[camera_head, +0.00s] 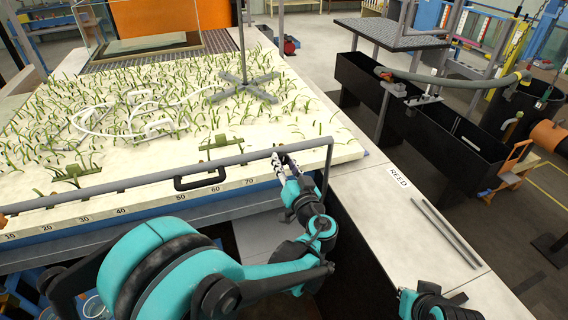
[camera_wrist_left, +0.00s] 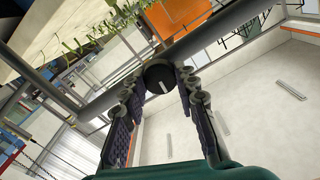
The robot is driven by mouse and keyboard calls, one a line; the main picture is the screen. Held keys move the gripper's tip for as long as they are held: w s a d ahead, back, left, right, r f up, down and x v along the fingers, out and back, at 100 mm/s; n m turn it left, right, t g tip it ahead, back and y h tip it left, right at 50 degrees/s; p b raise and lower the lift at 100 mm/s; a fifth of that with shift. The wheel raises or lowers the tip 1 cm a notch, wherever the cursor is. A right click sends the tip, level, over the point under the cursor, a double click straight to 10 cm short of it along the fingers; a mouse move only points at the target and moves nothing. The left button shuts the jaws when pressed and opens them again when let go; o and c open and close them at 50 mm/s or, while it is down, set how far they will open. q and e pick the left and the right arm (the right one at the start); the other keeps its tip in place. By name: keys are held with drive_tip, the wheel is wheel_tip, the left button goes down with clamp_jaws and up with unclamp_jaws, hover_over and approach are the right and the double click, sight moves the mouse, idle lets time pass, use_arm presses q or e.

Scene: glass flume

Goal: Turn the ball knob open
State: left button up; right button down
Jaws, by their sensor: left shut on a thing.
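The ball knob shows in the left wrist view as a black round knob (camera_wrist_left: 160,78) with a white line on its face, beside a grey rail. My left gripper (camera_head: 285,163) is at the grey rail (camera_head: 135,182) along the front of the planted bed, near its right end. In the left wrist view its two dark padded fingers (camera_wrist_left: 163,88) are on either side of the knob, shut on it. In the head view the knob is hidden by the fingers. Part of my right arm shows at the bottom right, but its gripper does not show.
The bed (camera_head: 305,128) carries many green reeds. A pale ledge (camera_head: 365,190) on the right holds a REED label (camera_head: 398,176) and two grey rods (camera_head: 445,232). A black trough (camera_head: 425,135) stands beyond.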

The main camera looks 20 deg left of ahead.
use_arm(q)
drive_tip(key=m, duration=0.4)
drive_tip(key=shift+b, duration=0.35)
drive_tip(key=m, duration=0.8)
drive_tip(key=shift+b, duration=0.4)
drive_tip(key=shift+m, duration=2.1)
drive_tip(key=o, duration=1.2)
drive_tip(key=shift+c, duration=0.2)
drive_tip(key=shift+d, duration=0.1)
